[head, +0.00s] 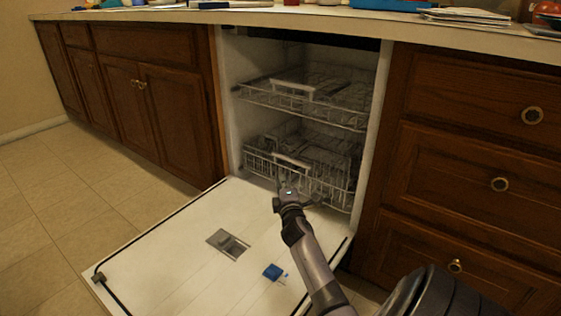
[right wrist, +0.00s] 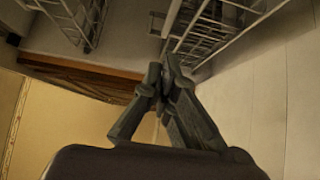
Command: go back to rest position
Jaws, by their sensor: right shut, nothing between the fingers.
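My right gripper (head: 284,188) is in front of the lower dish rack (head: 262,166) of the open dishwasher, above the inner end of its lowered door. In the right wrist view my right gripper (right wrist: 162,78) has its fingertips together with nothing between them. White rack wires (right wrist: 225,25) show beyond the fingertips; I cannot tell whether they touch. My left gripper is in neither view.
The dishwasher door (head: 160,245) lies open and low across the floor space. The upper rack (head: 300,95) is inside the dishwasher. Wooden cabinets (head: 175,115) and drawers (head: 480,150) flank it. Several items lie on the counter (head: 400,20). Tiled floor at left is clear.

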